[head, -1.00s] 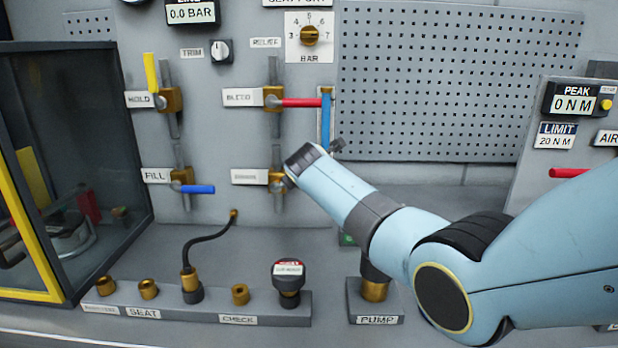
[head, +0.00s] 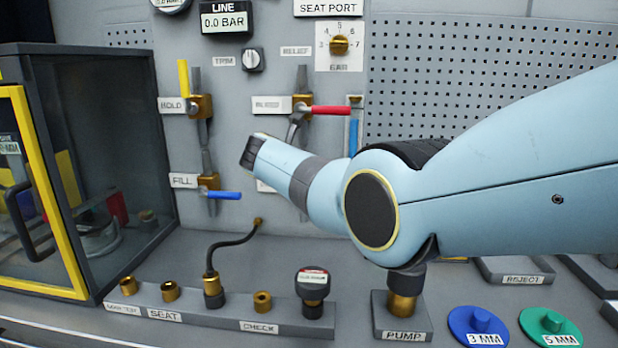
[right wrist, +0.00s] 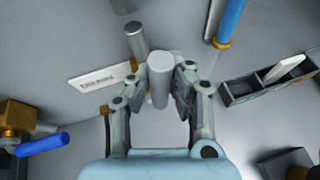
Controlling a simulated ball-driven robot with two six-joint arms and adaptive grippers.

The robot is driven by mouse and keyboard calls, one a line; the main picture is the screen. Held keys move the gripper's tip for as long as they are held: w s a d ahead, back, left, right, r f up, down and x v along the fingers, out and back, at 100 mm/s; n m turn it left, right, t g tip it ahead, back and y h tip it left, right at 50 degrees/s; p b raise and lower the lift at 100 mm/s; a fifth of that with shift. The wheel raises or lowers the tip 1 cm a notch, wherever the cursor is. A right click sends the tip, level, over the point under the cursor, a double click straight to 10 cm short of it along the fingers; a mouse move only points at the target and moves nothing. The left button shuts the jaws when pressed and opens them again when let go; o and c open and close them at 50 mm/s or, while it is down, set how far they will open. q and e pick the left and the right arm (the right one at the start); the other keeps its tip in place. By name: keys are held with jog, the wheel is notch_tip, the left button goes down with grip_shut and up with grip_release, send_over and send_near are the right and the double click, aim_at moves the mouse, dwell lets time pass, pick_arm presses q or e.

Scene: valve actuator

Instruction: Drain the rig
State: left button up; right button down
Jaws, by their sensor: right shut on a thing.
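In the right wrist view my right gripper (right wrist: 172,85) is shut on a plain grey rod (right wrist: 160,80), which looks like the drain valve's handle. A white label plate (right wrist: 100,79), its text unreadable, and a brass fitting with a grey pipe (right wrist: 138,42) lie just behind. In the head view my right arm hides the gripper and nearly all of that valve; only a corner of its label (head: 264,187) shows. The LINE display (head: 225,18) reads 0.0 BAR. The bleed valve's red handle (head: 332,110) and the fill valve's blue handle (head: 224,195) point right. My left gripper is out of view.
The hold valve's yellow handle (head: 184,78) points up. A blue tube (head: 354,135) stands right of the bleed valve. Below are a rail with brass ports (head: 262,301), a black hose (head: 232,241) and the pump fitting (head: 405,290). A glass-walled cabinet (head: 95,130) stands left.

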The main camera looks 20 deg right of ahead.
jog(key=shift+w+a+r, duration=0.3)
jog(key=shift+a, duration=0.15)
jog(key=c, duration=1.7)
grip_release()
jog(key=o, duration=0.5)
jog(key=shift+w+a+f+n, duration=0.1)
jog(key=shift+a+f+n, duration=0.05)
jog(key=shift+a+n, duration=0.15)
jog(key=shift+o, duration=0.2)
jog(key=shift+d, duration=0.15)
jog(key=shift+d+f, duration=0.1)
jog(key=shift+d, duration=0.05)
jog(key=v, duration=0.7)
jog(key=shift+s+a, duration=0.25)
jog(key=shift+a, duration=0.05)
